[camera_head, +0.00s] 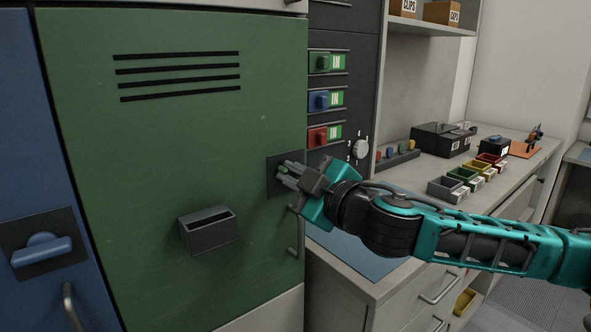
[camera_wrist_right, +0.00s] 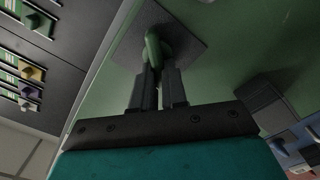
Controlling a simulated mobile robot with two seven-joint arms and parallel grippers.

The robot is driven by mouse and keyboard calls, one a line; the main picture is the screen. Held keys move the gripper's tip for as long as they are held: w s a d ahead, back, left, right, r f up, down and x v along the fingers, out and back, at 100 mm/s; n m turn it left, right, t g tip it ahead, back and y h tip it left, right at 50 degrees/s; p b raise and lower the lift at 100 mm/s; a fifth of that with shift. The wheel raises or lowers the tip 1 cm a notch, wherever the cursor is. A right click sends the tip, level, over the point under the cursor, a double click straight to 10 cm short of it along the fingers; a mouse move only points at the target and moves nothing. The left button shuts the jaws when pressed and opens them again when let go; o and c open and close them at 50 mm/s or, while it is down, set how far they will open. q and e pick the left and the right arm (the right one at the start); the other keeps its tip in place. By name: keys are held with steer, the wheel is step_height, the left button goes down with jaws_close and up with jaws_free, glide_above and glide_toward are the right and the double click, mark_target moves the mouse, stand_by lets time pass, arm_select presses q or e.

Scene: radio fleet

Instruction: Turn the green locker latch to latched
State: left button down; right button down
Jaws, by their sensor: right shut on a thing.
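The green locker door (camera_head: 190,140) fills the left middle of the head view and looks shut. Its green latch (camera_head: 284,169) sits on a dark square plate (camera_head: 272,182) near the door's right edge, mostly hidden by my gripper. My right gripper (camera_head: 286,174) reaches in from the right and is shut on the latch. In the right wrist view the green latch handle (camera_wrist_right: 152,48) stands between the fingertips (camera_wrist_right: 157,72), over the grey plate (camera_wrist_right: 185,45). Its exact turn is hard to tell. My left gripper is not in view.
A dark box holder (camera_head: 209,230) and a door handle (camera_head: 298,232) project below the latch. A blue locker with a blue latch (camera_head: 42,249) is at left. A counter (camera_head: 400,180) with small colored bins (camera_head: 465,178) lies at right, under my right arm.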

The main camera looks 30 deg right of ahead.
steer(key=shift+a+f+n+p, duration=0.15)
steer(key=shift+n+p, duration=0.25)
steer(key=shift+n, duration=0.95)
steer(key=shift+f+n+p, duration=0.2)
steer(key=shift+n+p, duration=0.2)
steer(key=shift+n, duration=1)
steer(key=shift+a+f+n+p, duration=0.15)
steer(key=shift+n+p, duration=0.25)
steer(key=shift+n, duration=0.95)
steer(key=shift+d, duration=0.1)
steer(key=c, duration=1.2)
jaws_free()
steer(key=shift+o, duration=0.2)
